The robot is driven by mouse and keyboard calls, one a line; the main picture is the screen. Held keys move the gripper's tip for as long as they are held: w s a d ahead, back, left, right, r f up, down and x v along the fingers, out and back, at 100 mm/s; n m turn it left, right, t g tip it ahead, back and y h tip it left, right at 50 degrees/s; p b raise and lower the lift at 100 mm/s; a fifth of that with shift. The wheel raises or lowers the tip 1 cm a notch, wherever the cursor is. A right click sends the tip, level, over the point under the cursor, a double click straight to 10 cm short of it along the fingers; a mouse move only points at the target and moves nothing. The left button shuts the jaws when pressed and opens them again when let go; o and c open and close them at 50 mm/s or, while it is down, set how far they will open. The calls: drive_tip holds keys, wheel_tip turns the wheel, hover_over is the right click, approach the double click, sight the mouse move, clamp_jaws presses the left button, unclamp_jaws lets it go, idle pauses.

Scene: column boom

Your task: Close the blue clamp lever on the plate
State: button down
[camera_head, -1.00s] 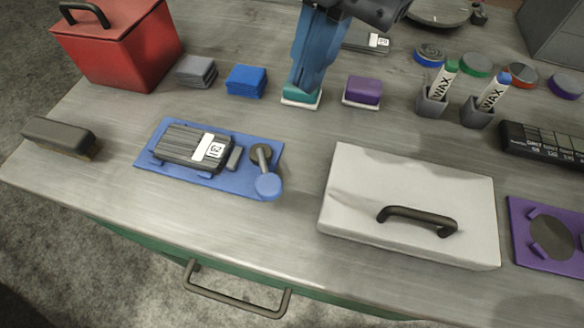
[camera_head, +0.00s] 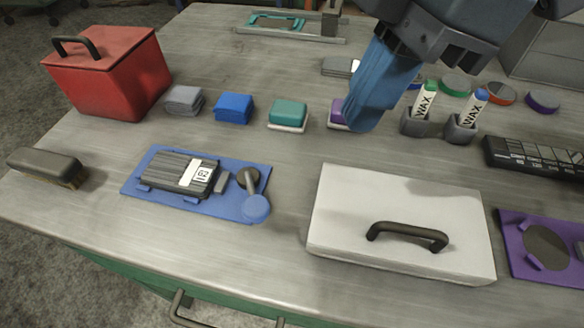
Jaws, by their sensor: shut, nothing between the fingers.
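The blue plate (camera_head: 232,208) lies flat on the table at left centre. A dark ridged block with a white label (camera_head: 180,174) sits on it, beside a small grey pad (camera_head: 222,182). The clamp lever (camera_head: 256,208) has a dark pivot and arm and a round blue knob. Its arm points towards the front edge of the plate, with the knob at the plate's front right corner. My gripper (camera_head: 358,122) has blue fingers, shut and empty. It appears above the table, right of and behind the lever, apart from it. It partly hides the purple sponge (camera_head: 336,113).
A white lidded box with a dark handle (camera_head: 400,210) stands right of the plate. Teal (camera_head: 288,112) and blue (camera_head: 233,108) blocks and a grey stack (camera_head: 184,100) line up behind. A brush (camera_head: 45,165) lies left. Wax pens (camera_head: 424,105) stand at right.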

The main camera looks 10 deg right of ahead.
drive_tip(key=b, duration=0.2)
approach(251, 192)
drive_tip(key=s+d+f, duration=0.1)
drive_tip(key=d+f, duration=0.1)
drive_tip(key=d, duration=0.1)
drive_tip(key=s+d+f, duration=0.1)
drive_tip(key=d, duration=0.1)
drive_tip(key=shift+s+d+f, duration=0.1)
drive_tip(key=shift+s+d, duration=0.05)
drive_tip(key=shift+s, duration=0.2)
drive_tip(key=a, duration=0.1)
drive_tip(key=a+f, duration=0.1)
drive_tip(key=a, duration=0.1)
drive_tip(key=shift+s, duration=0.15)
drive_tip(key=shift+s+a, duration=0.1)
drive_tip(key=shift+a, duration=0.5)
drive_tip(key=shift+a+p, duration=0.15)
drive_tip(key=shift+p, duration=0.2)
